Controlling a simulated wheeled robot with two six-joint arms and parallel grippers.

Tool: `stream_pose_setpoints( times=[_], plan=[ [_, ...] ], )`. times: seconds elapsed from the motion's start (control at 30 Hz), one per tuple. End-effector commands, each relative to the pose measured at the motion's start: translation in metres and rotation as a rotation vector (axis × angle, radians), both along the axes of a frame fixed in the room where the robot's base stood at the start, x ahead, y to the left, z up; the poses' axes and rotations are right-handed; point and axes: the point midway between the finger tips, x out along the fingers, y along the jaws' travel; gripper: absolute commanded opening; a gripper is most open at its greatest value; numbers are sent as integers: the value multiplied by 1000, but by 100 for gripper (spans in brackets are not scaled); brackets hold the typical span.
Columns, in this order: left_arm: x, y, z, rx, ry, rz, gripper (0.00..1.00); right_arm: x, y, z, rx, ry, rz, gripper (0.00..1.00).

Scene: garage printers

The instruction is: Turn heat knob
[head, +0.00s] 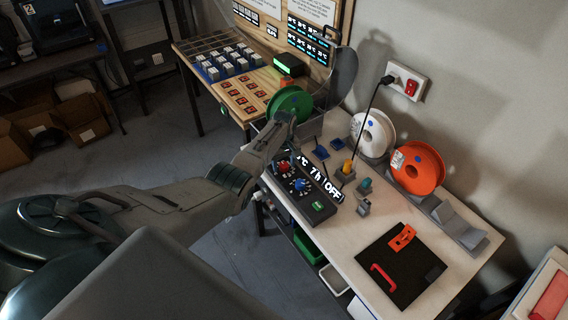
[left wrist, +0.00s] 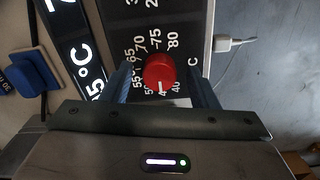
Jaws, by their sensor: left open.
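The heat knob (left wrist: 159,72) is a round red knob on a black panel with temperature numbers around it, seen in the left wrist view. Its white mark points toward the bottom of that view, near the low numbers. In the head view the red knob (head: 284,168) sits on the dark control box (head: 313,203) on the bench. My left gripper (left wrist: 164,82) is open, with one finger on each side of the red knob. Whether the fingers touch it cannot be told. In the head view my left gripper (head: 279,143) hangs over the red knob end of the box. My right gripper is not in view.
A blue knob (head: 299,184) and a green button (head: 318,206) share the box. A black mat (head: 401,264) with a red handle lies at the front right. A white plug (left wrist: 229,43) is beside the box.

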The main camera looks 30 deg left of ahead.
Motion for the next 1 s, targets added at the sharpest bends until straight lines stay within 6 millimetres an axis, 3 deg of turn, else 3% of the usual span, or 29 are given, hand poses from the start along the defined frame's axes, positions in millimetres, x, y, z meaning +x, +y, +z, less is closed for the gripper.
stream_pose_setpoints(
  times=[0.3,0.53,0.57,1.0],
  plan=[
    [0,0,-2,0,-1,-1,54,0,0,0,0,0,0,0],
    [0,0,-2,-1,-1,-1,11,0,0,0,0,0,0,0],
    [0,0,-2,-1,-1,-1,9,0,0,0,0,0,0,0],
    [0,0,-1,-1,-1,-101,9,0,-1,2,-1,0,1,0]
  ],
)
